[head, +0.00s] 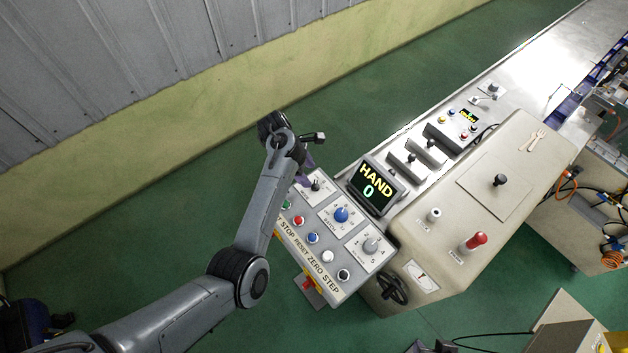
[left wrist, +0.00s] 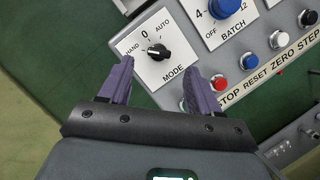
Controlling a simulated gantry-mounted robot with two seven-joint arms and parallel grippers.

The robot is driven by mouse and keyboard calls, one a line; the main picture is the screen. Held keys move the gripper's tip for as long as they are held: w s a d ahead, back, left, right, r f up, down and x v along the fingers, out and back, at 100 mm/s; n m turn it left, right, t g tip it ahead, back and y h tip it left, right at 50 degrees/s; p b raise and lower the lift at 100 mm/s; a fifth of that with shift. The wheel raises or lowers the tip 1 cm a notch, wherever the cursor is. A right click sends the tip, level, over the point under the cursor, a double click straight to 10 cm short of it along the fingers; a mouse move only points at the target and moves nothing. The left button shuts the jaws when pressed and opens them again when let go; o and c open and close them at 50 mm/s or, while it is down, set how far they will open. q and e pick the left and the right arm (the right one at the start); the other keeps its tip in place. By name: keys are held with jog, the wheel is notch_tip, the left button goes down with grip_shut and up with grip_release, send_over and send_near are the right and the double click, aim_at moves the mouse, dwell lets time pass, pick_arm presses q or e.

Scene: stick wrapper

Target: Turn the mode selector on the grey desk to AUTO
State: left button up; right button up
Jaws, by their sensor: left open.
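The mode selector is a black knob on a white plate marked HAND, 0, AUTO and MODE. It shows in the left wrist view (left wrist: 158,52) and, partly beside my gripper, in the head view (head: 316,186). Its pointer appears turned to the HAND side. The grey desk panel (head: 318,273) carries it at its far left corner. My left gripper (head: 307,172) is open, its purple fingers just short of the knob; in the left wrist view (left wrist: 172,70) they are spread wide below the knob, apart from it. My right gripper is not in view.
A display (head: 374,186) reads HAND 0. The blue BATCH knob (head: 341,214), a grey knob (head: 370,245) and a row of push buttons (head: 313,238) sit close by.

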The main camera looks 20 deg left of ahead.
aim_at(316, 184)
pick_arm(q)
jog(key=shift+b+x, duration=0.3)
jog(key=shift+x, duration=2.6)
jog(key=shift+c, duration=0.3)
jog(key=c, duration=1)
jog(key=shift+r, duration=0.1)
